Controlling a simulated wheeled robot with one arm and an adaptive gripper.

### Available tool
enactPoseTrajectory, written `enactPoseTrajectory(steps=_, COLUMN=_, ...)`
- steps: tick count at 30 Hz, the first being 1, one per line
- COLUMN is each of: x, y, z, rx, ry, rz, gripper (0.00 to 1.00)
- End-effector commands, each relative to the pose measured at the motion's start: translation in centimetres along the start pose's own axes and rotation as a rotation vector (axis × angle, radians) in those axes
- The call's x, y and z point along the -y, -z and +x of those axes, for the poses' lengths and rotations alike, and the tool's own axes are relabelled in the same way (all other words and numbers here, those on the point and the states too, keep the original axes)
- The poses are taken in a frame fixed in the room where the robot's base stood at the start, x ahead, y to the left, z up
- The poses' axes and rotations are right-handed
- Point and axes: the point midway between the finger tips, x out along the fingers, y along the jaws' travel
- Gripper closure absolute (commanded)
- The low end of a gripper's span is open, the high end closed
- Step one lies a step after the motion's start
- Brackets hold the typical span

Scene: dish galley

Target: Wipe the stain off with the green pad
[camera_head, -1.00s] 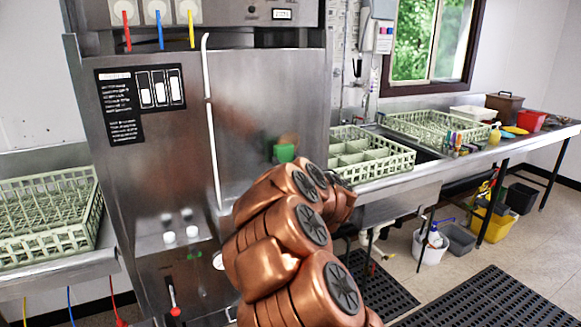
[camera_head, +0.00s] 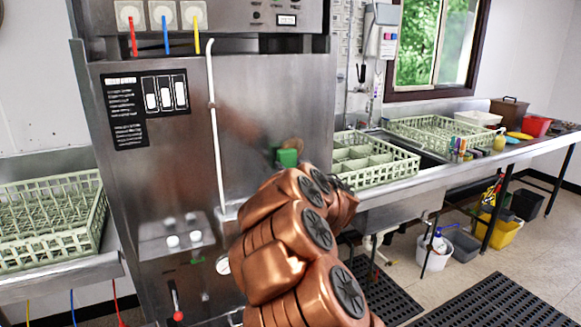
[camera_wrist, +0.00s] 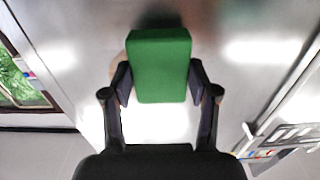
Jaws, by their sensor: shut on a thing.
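The green pad (camera_head: 287,158) is a small block at the steel front of the dish machine (camera_head: 275,90). In the wrist view the pad (camera_wrist: 160,65) sits between the two dark fingers of my gripper (camera_wrist: 160,88), which is shut on it. A tan-brown patch, seemingly the stain (camera_head: 291,143), shows on the steel just above the pad. In the wrist view brown edges (camera_wrist: 117,60) show beside the pad, which hides the rest. I cannot tell whether the pad touches the steel. My copper arm hides the gripper in the head view.
A white vertical pipe (camera_head: 214,130) runs down the machine front left of the pad. Pale green dish racks stand on the left counter (camera_head: 60,270) and right counter (camera_head: 405,185). A blurred reddish streak, perhaps a reflection, lies on the steel left of the pad.

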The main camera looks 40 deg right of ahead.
Motion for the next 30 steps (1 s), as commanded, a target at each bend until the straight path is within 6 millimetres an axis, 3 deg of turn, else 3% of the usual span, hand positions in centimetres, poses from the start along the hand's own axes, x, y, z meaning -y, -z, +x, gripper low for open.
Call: enactPoseTrajectory(steps=30, x=0.1, y=0.1, z=1.6, rx=-0.002, ry=0.002, rz=-0.001, gripper=0.69)
